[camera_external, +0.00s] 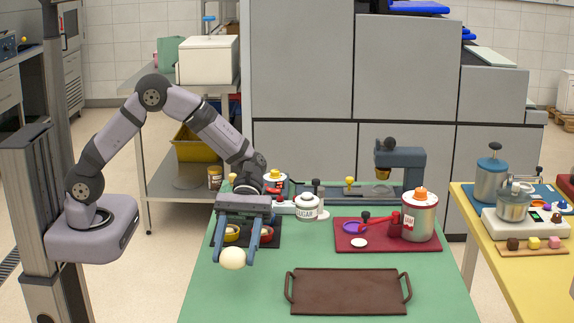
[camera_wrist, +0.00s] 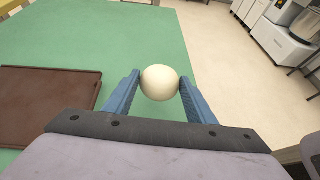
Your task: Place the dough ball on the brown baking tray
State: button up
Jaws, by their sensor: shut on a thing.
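The dough ball (camera_external: 232,258) is round and cream white. My gripper (camera_external: 233,256) is shut on it, with one blue finger on each side. In the wrist view the ball (camera_wrist: 159,83) sits between the fingertips of my gripper (camera_wrist: 159,85). The brown baking tray (camera_external: 348,291) lies flat and empty on the green table, to the right of my gripper in the external view. In the wrist view part of the tray (camera_wrist: 45,105) shows at the left, apart from the ball. The ball's height above the table is hard to tell.
On the green table (camera_external: 230,300), a dark mat with small bowls (camera_external: 267,234) is behind my gripper. A red tray (camera_external: 380,243) holds a tall jam canister (camera_external: 419,215), a purple dish and a white disc. A sugar jar (camera_external: 307,207) stands further back. The table between ball and tray is clear.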

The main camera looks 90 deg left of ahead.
aim_at(244, 262)
jog(key=shift+m+g, duration=0.3)
jog(key=shift+m, duration=0.1)
jog(key=d, duration=0.1)
jog(key=w+d+f+b, duration=0.2)
jog(key=shift+d, duration=0.25)
jog(key=w, duration=0.2)
jog(key=w+d+r+n+t+b, duration=0.1)
jog(key=w, duration=0.2)
jog(key=w+d+n+t, duration=0.1)
jog(key=w, duration=0.1)
jog(key=shift+w+d+r+b, duration=0.2)
jog(key=shift+w+b, duration=0.1)
jog(key=shift+w, duration=0.1)
jog(key=w+a+r+n+t+y, duration=0.1)
jog(key=w+a+r+n+t, duration=0.1)
jog(key=w+n+t, duration=0.2)
jog(key=w+a+r+n+t+y, duration=0.2)
jog(key=w+a+n+t, duration=0.1)
jog(key=w, duration=0.7)
jog(key=shift+a+r+n+t, duration=0.15)
jog(key=shift+r+n+t, duration=0.15)
jog(key=shift+n+t, duration=0.35)
jog(key=shift+w+f, duration=0.1)
jog(key=shift+f+b, duration=0.3)
jog(key=shift+f, duration=4.65)
